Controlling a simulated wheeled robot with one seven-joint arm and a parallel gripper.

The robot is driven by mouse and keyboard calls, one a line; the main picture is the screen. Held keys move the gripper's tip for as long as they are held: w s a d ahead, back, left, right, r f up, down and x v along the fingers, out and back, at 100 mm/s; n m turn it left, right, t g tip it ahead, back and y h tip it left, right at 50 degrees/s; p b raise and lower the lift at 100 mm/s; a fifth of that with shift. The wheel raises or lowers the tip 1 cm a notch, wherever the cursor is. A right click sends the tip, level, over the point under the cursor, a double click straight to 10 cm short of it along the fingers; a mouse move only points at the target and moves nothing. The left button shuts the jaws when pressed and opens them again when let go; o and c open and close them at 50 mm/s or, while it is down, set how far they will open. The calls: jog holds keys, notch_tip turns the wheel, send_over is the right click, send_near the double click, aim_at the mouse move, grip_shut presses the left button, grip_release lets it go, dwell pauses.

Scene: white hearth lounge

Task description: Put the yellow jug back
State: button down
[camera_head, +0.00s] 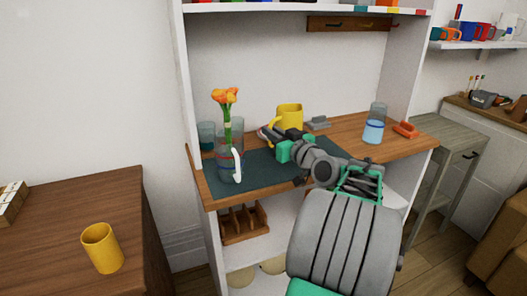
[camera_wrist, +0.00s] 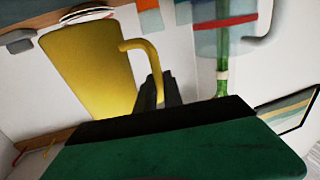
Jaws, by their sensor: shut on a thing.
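The yellow jug (camera_head: 290,116) is at the back of the wooden shelf top, above and behind my gripper (camera_head: 281,139) in the head view. In the wrist view the jug (camera_wrist: 90,68) fills the upper left and looks tilted, its handle (camera_wrist: 148,52) on the right. My gripper's dark fingers (camera_wrist: 164,97) are at the lower end of this handle and shut on it. The exact contact is partly hidden by the gripper's body. I cannot tell whether the jug's base touches the shelf.
A clear banded pitcher (camera_head: 229,165) with orange flowers (camera_head: 226,96) stands left on a dark mat (camera_head: 262,178). A glass (camera_head: 206,136) is behind it. A blue-filled glass (camera_head: 373,128) and an orange object (camera_head: 405,129) stand right. A yellow mug (camera_head: 102,248) is on the brown table (camera_head: 60,215).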

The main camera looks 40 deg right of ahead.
jog(key=shift+w+a+f+b, duration=0.2)
jog(key=shift+w+f, duration=0.15)
jog(key=shift+f, duration=0.6)
jog(key=shift+w+a+f+b, duration=0.1)
jog(key=shift+w+a+f, duration=0.25)
jog(key=shift+f, duration=0.6)
jog(key=shift+w+a+f+b, duration=0.15)
jog(key=shift+w+f, duration=0.25)
jog(key=shift+f, duration=0.7)
jog(key=c, duration=1.5)
grip_release()
jog(key=shift+s, duration=0.1)
jog(key=s, duration=0.8)
jog(key=s+a, duration=0.1)
jog(key=s, duration=0.2)
jog(key=shift+s+a, duration=0.1)
jog(key=shift+s, duration=0.3)
